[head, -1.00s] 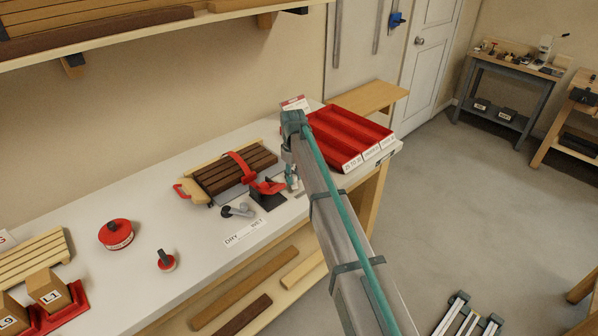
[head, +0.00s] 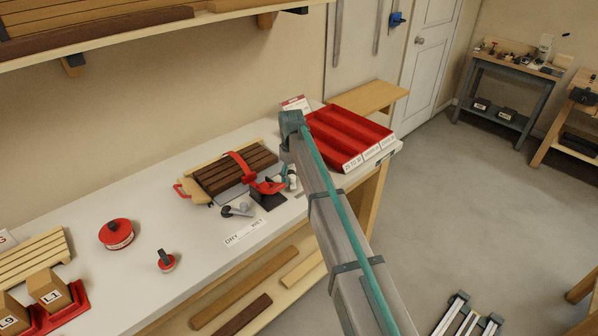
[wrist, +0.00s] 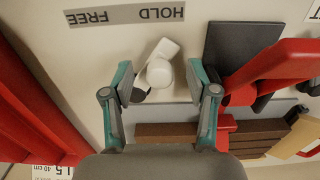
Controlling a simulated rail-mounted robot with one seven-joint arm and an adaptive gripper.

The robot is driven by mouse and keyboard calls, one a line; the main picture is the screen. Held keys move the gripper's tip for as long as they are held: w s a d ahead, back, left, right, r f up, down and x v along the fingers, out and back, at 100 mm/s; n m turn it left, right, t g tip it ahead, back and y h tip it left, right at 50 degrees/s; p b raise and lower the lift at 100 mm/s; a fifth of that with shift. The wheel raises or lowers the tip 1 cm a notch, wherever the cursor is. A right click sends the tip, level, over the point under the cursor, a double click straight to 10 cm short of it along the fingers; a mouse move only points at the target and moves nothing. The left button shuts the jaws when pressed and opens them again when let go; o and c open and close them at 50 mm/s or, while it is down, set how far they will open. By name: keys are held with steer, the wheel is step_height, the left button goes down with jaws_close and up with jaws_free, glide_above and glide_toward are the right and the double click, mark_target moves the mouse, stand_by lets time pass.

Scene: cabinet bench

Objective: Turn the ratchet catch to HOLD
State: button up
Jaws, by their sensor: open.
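The ratchet catch (wrist: 160,73) is a pale lever with a rounded knob and a dark round part beside it. In the wrist view it lies between the two fingers of my gripper (wrist: 160,80), which is open; I see no clear contact. The label strip (wrist: 125,16) reads HOLD and FREE upside down, with HOLD above the catch and FREE to the left. The lever's upper end leans toward the HOLD side; its exact setting is unclear. In the head view my gripper (head: 288,172) is at the bench beside the red clamp and mostly hides the catch.
A red clamp lever (wrist: 270,72) on a dark plate (wrist: 238,48) stands close right of my gripper. Dark slats (head: 235,170) lie under a red band. A grey lever (head: 238,210) sits by a DRY label (head: 244,232). A red tray (head: 345,130) is behind right.

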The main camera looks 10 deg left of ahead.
steer(key=shift+r+p, duration=2.25)
steer(key=shift+r, duration=2.3)
steer(key=s+d+f+m, duration=0.5)
steer(key=s+d+f, duration=0.7)
steer(key=d+f, duration=0.45)
steer(key=s+d+f+m, duration=0.2)
steer(key=s+d+f, duration=0.2)
steer(key=s+d, duration=0.45)
steer(key=s+d+f+m, duration=0.3)
steer(key=s+d+f, duration=0.2)
steer(key=s, duration=0.6)
steer(key=s+f+g+b, duration=0.2)
steer(key=s+f+g, duration=0.1)
steer(key=s+f, duration=0.8)
steer(key=s+f+g+b, duration=0.2)
steer(key=s+f, duration=0.9)
steer(key=s, duration=0.7)
steer(key=shift+f+g, duration=0.25)
steer(key=shift+g, duration=0.65)
